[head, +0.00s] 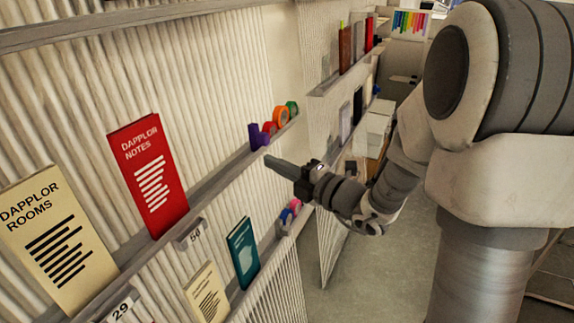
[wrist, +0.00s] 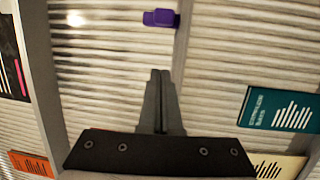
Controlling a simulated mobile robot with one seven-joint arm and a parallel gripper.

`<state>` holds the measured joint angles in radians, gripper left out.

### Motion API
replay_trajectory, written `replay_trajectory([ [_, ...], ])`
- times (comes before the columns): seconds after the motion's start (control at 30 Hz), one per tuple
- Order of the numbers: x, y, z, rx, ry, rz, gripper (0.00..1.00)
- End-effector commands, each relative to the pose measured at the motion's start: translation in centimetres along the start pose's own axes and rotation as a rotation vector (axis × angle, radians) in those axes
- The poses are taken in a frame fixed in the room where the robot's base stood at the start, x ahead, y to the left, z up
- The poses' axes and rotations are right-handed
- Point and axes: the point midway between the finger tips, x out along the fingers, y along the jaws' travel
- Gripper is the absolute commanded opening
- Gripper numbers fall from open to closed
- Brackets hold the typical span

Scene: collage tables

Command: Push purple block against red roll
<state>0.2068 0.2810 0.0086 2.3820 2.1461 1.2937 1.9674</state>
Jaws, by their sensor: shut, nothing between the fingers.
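The purple block (head: 255,137) stands on the upper ledge at the near end of a row of tape rolls. The red roll (head: 268,128) is just beyond it, partly hidden. I cannot tell whether they touch. My gripper (head: 268,160) is shut and empty, in front of and a little below the purple block in the head view. In the wrist view the purple block (wrist: 160,18) is at the top, beyond the tips of my shut gripper (wrist: 160,72), with a visible gap. The red roll does not show there.
An orange roll (head: 281,117) and a green roll (head: 292,107) stand farther along the ledge. A red booklet (head: 148,175) and a cream booklet (head: 58,240) stand nearer. A teal booklet (head: 243,252) is on the lower ledge. The ledge between red booklet and purple block is bare.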

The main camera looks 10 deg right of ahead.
Motion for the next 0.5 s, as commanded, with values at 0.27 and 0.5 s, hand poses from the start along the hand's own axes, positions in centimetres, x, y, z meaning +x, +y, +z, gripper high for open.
replay_trajectory([
  [0.27,5.6,0.1,0.5,0.000,-0.001,-0.001,0.00],
  [0.5,6.1,0.1,3.4,-0.001,-0.001,0.001,0.00],
])
